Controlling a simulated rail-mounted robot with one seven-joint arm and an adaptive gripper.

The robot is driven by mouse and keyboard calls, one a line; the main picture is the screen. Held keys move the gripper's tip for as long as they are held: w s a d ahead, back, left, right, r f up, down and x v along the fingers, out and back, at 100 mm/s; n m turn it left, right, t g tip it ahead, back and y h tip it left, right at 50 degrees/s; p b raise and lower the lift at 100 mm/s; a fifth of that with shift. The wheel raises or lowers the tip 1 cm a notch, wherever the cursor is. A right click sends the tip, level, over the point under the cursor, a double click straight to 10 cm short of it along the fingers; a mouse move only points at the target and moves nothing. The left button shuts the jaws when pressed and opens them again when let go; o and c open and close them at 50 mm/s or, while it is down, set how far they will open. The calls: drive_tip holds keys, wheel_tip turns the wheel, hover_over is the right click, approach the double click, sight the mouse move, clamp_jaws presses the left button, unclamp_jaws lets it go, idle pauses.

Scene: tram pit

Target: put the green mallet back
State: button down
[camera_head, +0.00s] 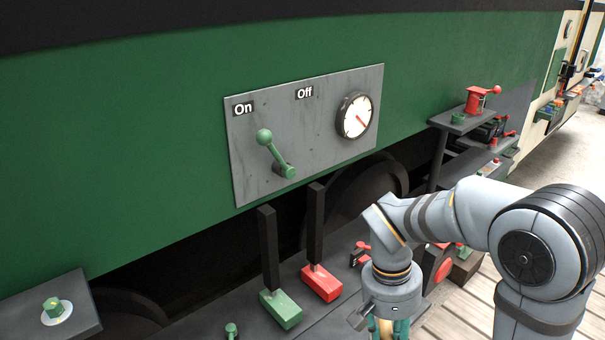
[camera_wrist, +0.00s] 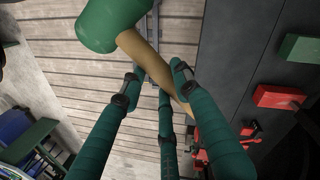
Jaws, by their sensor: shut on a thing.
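The green mallet has a rounded green head (camera_wrist: 110,22) and a tan handle (camera_wrist: 150,62). It is in my gripper in the wrist view, with the head beyond the fingers at the upper left. My gripper (camera_wrist: 157,88) has green fingers and is shut on the handle, which runs down to the right between them. In the head view only the top of the gripper (camera_head: 388,328) shows, at the bottom edge, with a little tan beside the green fingers. The mallet's head is out of that view.
A green block (camera_head: 282,308) and a red block (camera_head: 321,283) with black upright bars stand left of my arm. Behind is a green wall with a grey lever-and-dial panel (camera_head: 215,150). Dark shelves with a red device (camera_head: 478,101) stand right. Plank floor (camera_wrist: 75,75) lies below.

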drive_tip(key=shift+s+a+r+n+p, duration=0.25)
drive_tip(key=shift+s+r+n, duration=0.1)
drive_tip(key=shift+s+r, duration=0.25)
drive_tip(key=shift+s+a+r+n+p, duration=0.15)
drive_tip(key=shift+s+a+r+n, duration=0.2)
drive_tip(key=shift+r, duration=0.3)
drive_tip(key=shift+s+r, duration=0.2)
drive_tip(key=shift+s, duration=0.15)
drive_tip(key=shift+s+d+r, duration=0.15)
drive_tip(key=shift+s+d, duration=0.05)
drive_tip(key=shift+d+p, duration=0.3)
drive_tip(key=shift+d, duration=0.15)
drive_tip(key=shift+w+a, duration=0.1)
